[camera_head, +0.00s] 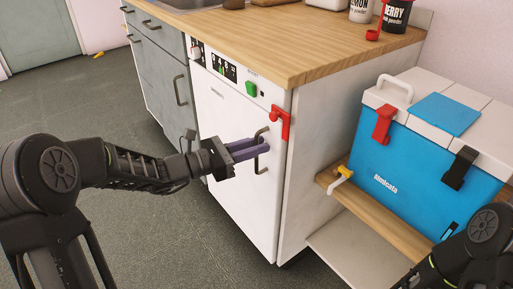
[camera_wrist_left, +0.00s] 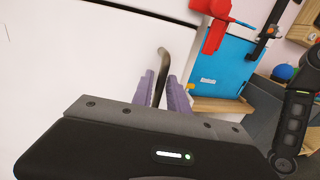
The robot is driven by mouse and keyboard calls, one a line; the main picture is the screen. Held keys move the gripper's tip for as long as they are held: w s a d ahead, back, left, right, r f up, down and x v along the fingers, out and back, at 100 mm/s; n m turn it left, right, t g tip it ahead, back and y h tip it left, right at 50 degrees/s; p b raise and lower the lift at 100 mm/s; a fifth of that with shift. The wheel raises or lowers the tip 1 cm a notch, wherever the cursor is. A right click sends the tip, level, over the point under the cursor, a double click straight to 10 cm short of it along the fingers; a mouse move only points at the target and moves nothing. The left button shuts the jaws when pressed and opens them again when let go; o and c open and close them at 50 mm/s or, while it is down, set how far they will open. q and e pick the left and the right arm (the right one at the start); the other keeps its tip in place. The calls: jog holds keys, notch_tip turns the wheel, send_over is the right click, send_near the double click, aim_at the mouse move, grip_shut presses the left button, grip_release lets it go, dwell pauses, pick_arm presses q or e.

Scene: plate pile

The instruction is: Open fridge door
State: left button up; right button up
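The white fridge door (camera_head: 236,190) is closed, set in the cabinet under the wooden counter. Its dark vertical handle (camera_head: 262,151) is near the door's right edge. My left gripper (camera_head: 256,147) is at the handle, its purple fingers pointing at the door. In the left wrist view the handle (camera_wrist_left: 163,62) stands between the two fingers (camera_wrist_left: 162,90), which are apart with a visible gap on the right side. The lower end of the handle is hidden behind the gripper body. My right arm shows at the lower right of the head view; its gripper is out of view.
A red latch (camera_head: 280,123) sits at the door's upper right corner; it also shows in the wrist view (camera_wrist_left: 216,25). A blue and white cooler (camera_head: 415,175) stands on a wooden shelf to the right. Grey drawers (camera_head: 160,72) are to the left. The floor before the door is clear.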

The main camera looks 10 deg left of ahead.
pick_arm(q)
jog(key=shift+d, duration=0.1)
jog(key=shift+c, duration=0.5)
grip_shut()
dwell(0.9)
